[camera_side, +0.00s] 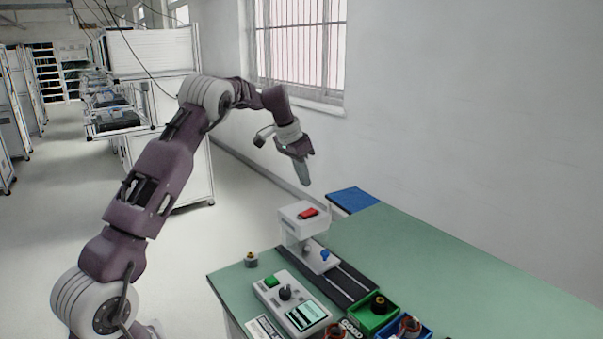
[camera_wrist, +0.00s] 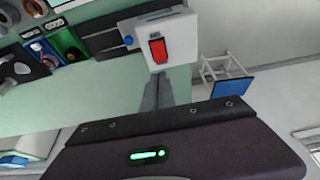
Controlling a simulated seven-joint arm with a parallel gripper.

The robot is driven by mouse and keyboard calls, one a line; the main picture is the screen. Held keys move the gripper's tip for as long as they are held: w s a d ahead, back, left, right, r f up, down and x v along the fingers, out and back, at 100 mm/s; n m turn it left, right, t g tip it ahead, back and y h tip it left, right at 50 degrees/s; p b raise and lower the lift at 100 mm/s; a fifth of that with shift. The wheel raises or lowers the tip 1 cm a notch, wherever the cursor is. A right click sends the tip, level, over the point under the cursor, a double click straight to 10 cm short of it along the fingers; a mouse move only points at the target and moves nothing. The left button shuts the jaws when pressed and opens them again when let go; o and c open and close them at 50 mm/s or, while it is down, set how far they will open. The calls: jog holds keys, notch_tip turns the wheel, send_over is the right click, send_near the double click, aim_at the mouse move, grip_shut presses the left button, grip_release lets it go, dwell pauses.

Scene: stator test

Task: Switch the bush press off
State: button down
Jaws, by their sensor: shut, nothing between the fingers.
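The bush press (camera_side: 293,213) is a white block standing on the green table, with a red switch (camera_side: 308,213) on its top face and a blue knob on its lower front. In the wrist view the press (camera_wrist: 176,22) shows its red rocker switch (camera_wrist: 158,50) beyond my fingertips. I cannot tell which way the rocker is tipped. My gripper (camera_side: 304,180) is shut and empty, its fingers pointing down above the press and apart from it. The shut fingers also show in the wrist view (camera_wrist: 156,84), just below the switch in the picture.
A tester box (camera_side: 292,302) with a green button, black knob and screen sits in front of the press. A small round part (camera_side: 251,259) stands at the table's left edge. Green (camera_side: 369,318) and blue bins hold parts at the front. The table's right side is clear.

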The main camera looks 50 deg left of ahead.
aim_at(307, 213)
jog(key=x, duration=0.8)
jog(key=shift+s+f, duration=0.25)
jog(key=shift+f, duration=0.2)
jog(key=shift+w+f, duration=0.1)
jog(key=shift+f, duration=0.15)
jog(key=shift+s+f, duration=0.2)
jog(key=shift+s, duration=0.75)
